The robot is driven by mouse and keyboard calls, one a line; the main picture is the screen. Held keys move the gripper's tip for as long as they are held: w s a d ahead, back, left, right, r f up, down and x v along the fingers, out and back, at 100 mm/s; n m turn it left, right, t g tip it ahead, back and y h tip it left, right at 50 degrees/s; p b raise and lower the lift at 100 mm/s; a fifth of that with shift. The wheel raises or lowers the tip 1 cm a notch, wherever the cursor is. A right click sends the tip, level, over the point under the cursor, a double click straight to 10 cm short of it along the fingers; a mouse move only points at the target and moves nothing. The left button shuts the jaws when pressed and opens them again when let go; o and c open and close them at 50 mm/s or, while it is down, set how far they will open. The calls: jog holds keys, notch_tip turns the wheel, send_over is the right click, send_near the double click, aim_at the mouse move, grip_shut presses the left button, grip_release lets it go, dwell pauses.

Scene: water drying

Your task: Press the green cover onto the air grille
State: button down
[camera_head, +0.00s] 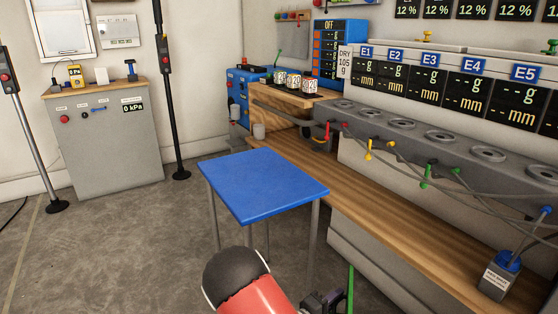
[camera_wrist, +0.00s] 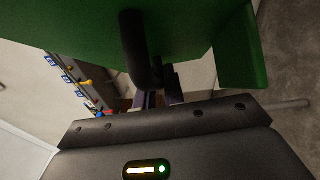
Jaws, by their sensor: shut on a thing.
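The green cover (camera_wrist: 200,25) fills the upper part of the wrist view, with its black handle (camera_wrist: 134,45) running down to my fingers. My gripper (camera_wrist: 158,92) is shut on this handle. In the head view my gripper (camera_head: 325,303) is at the bottom edge, mostly cut off. The cover shows there only as a thin upright green strip (camera_head: 351,290) just right of the gripper. The cover is held in the air, apart from the table and bench. I cannot pick out the air grille for certain in either view.
A small blue table (camera_head: 262,185) stands ahead of my arm. A long wooden bench (camera_head: 390,215) with cables and a grey row of round ports (camera_head: 440,137) runs along the right. A grey cabinet (camera_head: 105,150) and black posts stand at the back left. Floor left of the table is clear.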

jog(key=shift+a+r, duration=0.1)
jog(key=shift+a, duration=0.05)
jog(key=shift+w+r, duration=0.1)
jog(key=shift+r, duration=0.05)
notch_tip(320, 180, up, 2)
jog(key=shift+p, duration=0.9)
